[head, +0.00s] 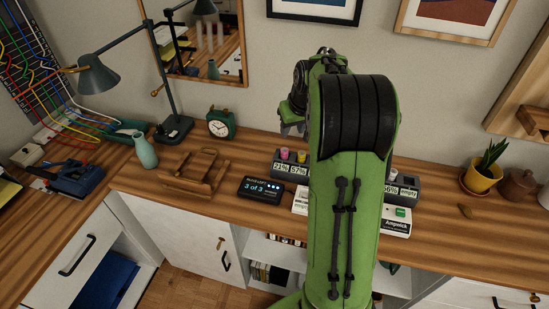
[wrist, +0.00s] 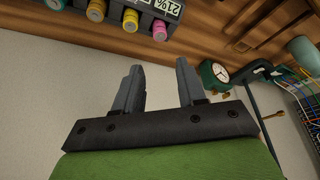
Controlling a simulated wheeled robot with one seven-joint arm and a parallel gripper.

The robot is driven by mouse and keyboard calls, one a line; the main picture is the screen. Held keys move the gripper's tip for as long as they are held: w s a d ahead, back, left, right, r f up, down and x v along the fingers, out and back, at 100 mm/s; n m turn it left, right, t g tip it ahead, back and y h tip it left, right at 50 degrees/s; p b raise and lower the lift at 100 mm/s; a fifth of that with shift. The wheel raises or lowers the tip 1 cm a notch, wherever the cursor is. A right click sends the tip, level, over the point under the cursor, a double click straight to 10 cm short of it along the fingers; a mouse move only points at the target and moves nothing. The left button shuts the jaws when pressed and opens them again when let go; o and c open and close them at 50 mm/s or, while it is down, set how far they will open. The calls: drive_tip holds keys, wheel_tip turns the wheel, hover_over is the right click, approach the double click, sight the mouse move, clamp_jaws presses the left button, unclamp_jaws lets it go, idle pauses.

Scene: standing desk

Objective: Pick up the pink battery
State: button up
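The pink battery (head: 284,153) stands at the left end of a dark battery rack (head: 415,197), above a 21% label. In the wrist view it shows as a pink round end (wrist: 160,30) at the top, with yellow and orange battery ends to its left. My gripper (wrist: 159,65) is open and empty, its two fingers apart and pointing up in that picture toward the rack. The battery lies beyond the fingertips, not between them. In the head view my green arm hides the middle of the rack, and the gripper's fingers cannot be made out clearly.
A yellow-topped battery (head: 301,157) stands right of the pink one. A "3 of 3" display (head: 262,189) and a white Ampwick unit (head: 397,221) lie in front. A wooden stand (head: 195,172), green clock (head: 221,123) and lamp (head: 98,76) are left; a potted plant (head: 482,178) is right.

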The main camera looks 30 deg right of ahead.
drive_tip(key=b, duration=0.1)
hover_over(285, 150)
drive_tip(key=s, duration=0.2)
drive_tip(key=f, duration=0.7)
drive_tip(key=shift+a+f, duration=0.15)
drive_tip(key=shift+a, duration=0.05)
drive_tip(key=b+x, duration=0.2)
drive_tip(key=x, duration=0.3)
drive_tip(key=shift+f, duration=0.35)
drive_tip(key=shift+r, duration=0.1)
clamp_jaws()
